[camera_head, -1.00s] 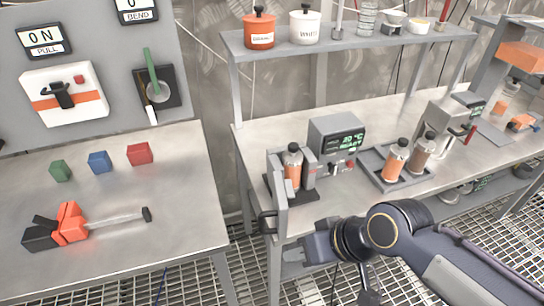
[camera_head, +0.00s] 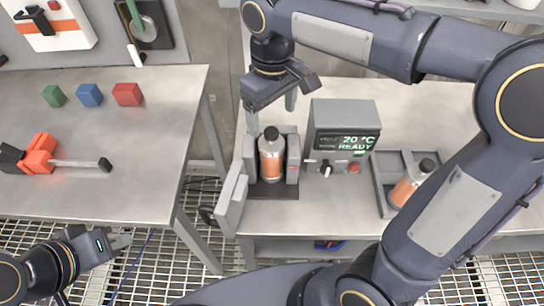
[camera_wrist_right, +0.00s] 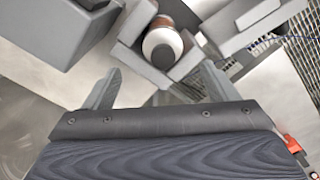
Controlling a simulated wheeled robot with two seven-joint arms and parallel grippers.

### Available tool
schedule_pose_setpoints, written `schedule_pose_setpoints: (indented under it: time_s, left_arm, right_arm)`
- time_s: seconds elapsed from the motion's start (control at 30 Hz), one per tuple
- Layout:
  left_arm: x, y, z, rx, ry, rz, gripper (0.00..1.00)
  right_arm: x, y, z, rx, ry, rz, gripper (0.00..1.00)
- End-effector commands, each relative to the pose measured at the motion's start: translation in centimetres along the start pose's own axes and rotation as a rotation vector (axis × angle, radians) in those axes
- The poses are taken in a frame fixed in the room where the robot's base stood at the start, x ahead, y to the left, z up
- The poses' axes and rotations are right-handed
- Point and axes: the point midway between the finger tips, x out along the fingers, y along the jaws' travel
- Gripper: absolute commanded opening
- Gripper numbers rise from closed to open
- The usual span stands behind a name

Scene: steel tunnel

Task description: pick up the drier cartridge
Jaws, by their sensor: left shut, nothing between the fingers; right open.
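A drier cartridge (camera_head: 270,160), an orange and steel cylinder with a black cap, stands upright in a grey cradle (camera_head: 291,181) on the right bench. In the right wrist view the cartridge (camera_wrist_right: 163,46) shows from above at the top, inside its cradle. My right gripper (camera_head: 271,110) is open and empty, pointing down just behind and above the cartridge, not touching it. Its two fingers show apart in the wrist view (camera_wrist_right: 160,88). A similar cartridge (camera_head: 410,184) leans in a tray (camera_head: 387,199), partly behind my right arm. My left gripper (camera_head: 121,241) is shut and empty at the lower left.
A grey unit (camera_head: 344,130) reading 20 °C READY stands right beside the cradle. An upright grey panel (camera_head: 232,199) stands at the cradle's front left. The left bench (camera_head: 95,192) holds coloured cubes and an orange-black tool (camera_head: 40,155). A gap over grating separates the benches.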

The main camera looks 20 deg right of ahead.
Motion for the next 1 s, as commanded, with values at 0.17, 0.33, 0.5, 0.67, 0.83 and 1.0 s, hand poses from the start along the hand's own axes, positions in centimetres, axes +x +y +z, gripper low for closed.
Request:
schedule_pose_setpoints:
  time_s: [0.17,0.33,0.5,0.67,0.83,1.0]
  left_arm:
    - [0.2,-0.1,0.1,0.0,0.001,0.0,0.0]
    - [0.3,-0.1,0.1,0.0,0.001,0.0,0.0]
    - [0.4,-0.2,0.2,0.0,0.001,0.0,0.0]
    - [0.4,-0.2,0.2,0.0,0.0,0.0,0.0]
    - [0.4,-0.2,0.2,0.0,0.0,0.0,0.0]
    - [0.4,-0.2,0.2,0.0,0.0,0.0,0.0]
  right_arm:
    - [2.2,0.0,0.1,0.001,-0.002,0.0,0.8]
    - [4.8,-0.3,0.1,0.001,-0.003,-0.001,0.8]
    - [6.6,-0.3,0.1,0.002,0.0,-0.001,0.8]
    - [6.8,-0.3,0.1,0.002,0.002,-0.002,0.8]
    - [6.8,-0.3,0.1,0.002,0.002,-0.002,0.71]
    - [6.8,-0.3,0.1,0.002,0.002,-0.002,0.48]
